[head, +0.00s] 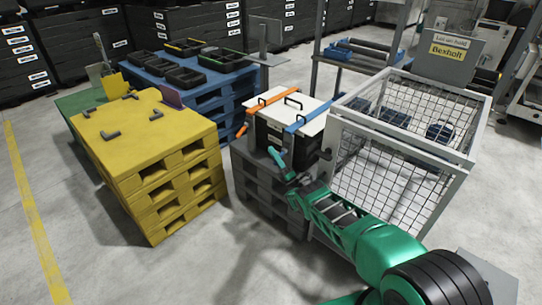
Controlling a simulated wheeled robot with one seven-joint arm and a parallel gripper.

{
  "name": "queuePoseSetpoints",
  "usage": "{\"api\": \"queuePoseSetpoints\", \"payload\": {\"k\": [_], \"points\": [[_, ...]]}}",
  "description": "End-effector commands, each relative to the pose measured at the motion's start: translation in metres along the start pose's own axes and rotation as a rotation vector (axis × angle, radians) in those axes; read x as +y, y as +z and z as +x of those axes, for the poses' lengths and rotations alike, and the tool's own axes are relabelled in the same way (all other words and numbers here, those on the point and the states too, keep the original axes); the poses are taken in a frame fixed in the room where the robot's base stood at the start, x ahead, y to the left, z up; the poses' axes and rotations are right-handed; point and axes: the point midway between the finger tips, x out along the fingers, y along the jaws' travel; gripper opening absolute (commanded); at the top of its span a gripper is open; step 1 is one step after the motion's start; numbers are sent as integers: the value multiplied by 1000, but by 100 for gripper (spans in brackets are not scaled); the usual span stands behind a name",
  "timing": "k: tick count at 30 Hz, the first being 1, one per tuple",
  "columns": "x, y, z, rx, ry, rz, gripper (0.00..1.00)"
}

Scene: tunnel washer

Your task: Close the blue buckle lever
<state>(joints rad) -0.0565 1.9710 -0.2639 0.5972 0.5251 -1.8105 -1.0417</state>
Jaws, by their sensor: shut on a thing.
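A black crate with a white lid (305,113) stands on a dark grey pallet stack (262,188). A blue strap (308,119) and an orange strap (267,101) run over the lid. The blue buckle lever (277,156) is at the front end of the blue strap and stands out from the crate's front, tilted. My gripper (286,173) is at this lever and is shut on it. The jaws are small and dark here, so the exact grip is hard to see. The orange lever (241,132) also stands out from the front.
A wire mesh cage (390,185) stands close to the right of the crate, next to my arm. A yellow pallet stack (150,150) is at the left, and blue pallets (215,100) with black trays are behind. The floor in front is clear.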

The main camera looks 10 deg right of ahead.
Motion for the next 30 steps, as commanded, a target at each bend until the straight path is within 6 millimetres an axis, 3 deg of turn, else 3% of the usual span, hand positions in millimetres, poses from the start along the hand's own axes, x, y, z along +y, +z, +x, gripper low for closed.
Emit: {"api": "queuePoseSetpoints", "payload": {"k": [2, 3, 5, 6, 20, 28, 30], "points": [[-4, -6, -5, 0, -14, 8, 0], [-4, -6, -5, 0, -15, 7, 18], [-4, -5, -5, 0, -14, 7, 33], [-4, -4, -5, 0, -13, 6, 35], [5, -1, 5, 1, -5, 4, 35], [27, -4, 29, 10, -5, 15, 35], [34, -15, 37, 10, -5, 16, 35]]}}
